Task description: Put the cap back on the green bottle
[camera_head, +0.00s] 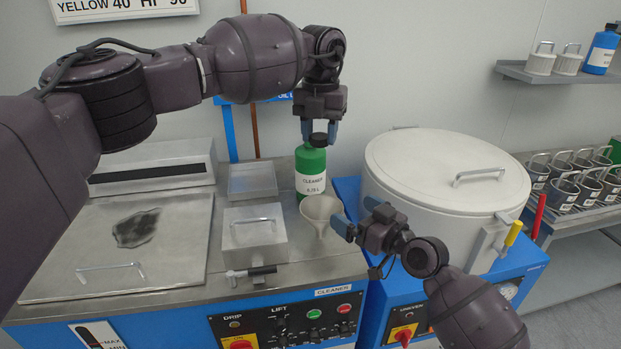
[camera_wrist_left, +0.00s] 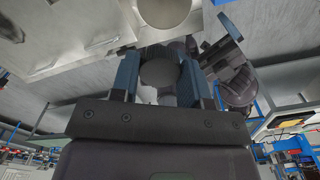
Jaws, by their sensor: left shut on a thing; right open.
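The green bottle (camera_head: 310,160), with a white CLEANER label, stands upright on the metal top of the blue machine. A black cap (camera_head: 319,140) is at the bottle's top, slightly to the right of its middle. My left gripper (camera_head: 319,131) points down there, its blue fingers shut on the cap. The cap is a dark disc (camera_wrist_left: 160,73) between the fingers in the left wrist view. The bottle's neck is hidden, so I cannot tell whether the cap touches it. My right gripper (camera_head: 357,217) is open beside a pale funnel (camera_head: 320,209) in front of the bottle.
A metal box with a handle (camera_head: 254,234) stands left of the funnel. A large round lidded vessel (camera_head: 447,172) is close on the right. A flat lid with a dark patch (camera_head: 120,240) covers the left side. A rack of mugs (camera_head: 575,185) is far right.

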